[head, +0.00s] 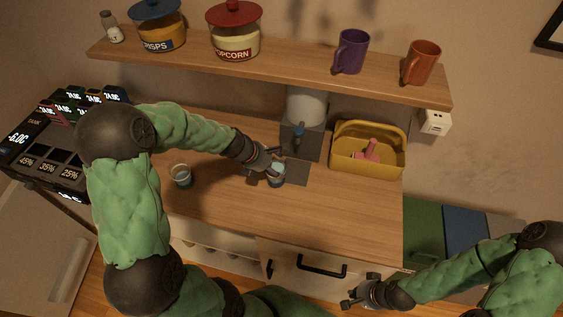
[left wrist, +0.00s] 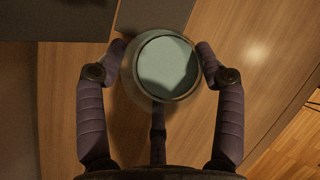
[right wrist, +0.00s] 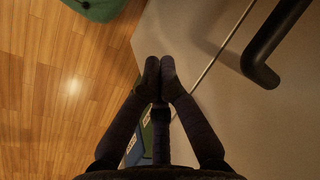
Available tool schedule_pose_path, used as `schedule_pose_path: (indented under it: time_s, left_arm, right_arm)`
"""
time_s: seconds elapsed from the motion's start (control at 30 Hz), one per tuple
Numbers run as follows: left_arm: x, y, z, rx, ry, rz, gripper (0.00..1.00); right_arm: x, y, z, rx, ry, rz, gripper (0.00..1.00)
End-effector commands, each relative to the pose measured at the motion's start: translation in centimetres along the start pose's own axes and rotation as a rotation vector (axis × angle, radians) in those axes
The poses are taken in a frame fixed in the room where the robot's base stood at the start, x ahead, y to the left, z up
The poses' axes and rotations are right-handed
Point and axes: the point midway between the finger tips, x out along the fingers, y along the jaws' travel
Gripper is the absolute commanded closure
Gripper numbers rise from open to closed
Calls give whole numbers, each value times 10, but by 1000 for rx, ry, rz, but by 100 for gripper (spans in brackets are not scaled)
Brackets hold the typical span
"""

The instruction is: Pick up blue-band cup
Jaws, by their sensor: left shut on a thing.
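A clear cup with a bluish band (head: 277,180) stands on the wooden counter, at the front of a dark mat. My left gripper (head: 268,168) is shut on this cup. In the left wrist view, its fingers (left wrist: 165,62) press on both sides of the cup's round rim (left wrist: 166,67), and the cup looks empty. The band is partly hidden by the fingers. Another clear cup (head: 181,176), with a dark greenish band, stands upright to the left. My right gripper (head: 360,292) is empty in front of the counter; its fingertips (right wrist: 160,68) are together in the right wrist view.
A dispenser (head: 304,110) stands behind the held cup, with a yellow basket (head: 367,140) to its right. The shelf (head: 290,68) above holds jars and two mugs. A dark drawer handle (right wrist: 262,70) is near my right gripper. The counter's front right is clear.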

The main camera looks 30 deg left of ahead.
Motion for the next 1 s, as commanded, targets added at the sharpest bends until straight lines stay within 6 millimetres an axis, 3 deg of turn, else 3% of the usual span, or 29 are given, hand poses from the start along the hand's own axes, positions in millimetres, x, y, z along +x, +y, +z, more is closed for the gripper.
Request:
schedule_pose_path:
  time_s: [0.5, 1.0]
  left_arm:
    - [-30, 1, -47, -3, 0, 2, 73]
    - [-47, 0, -73, -1, 0, 1, 73]
  right_arm:
    - [4, 1, 0, 0, 0, 0, 100]
    - [5, 2, 0, 0, 0, 0, 100]
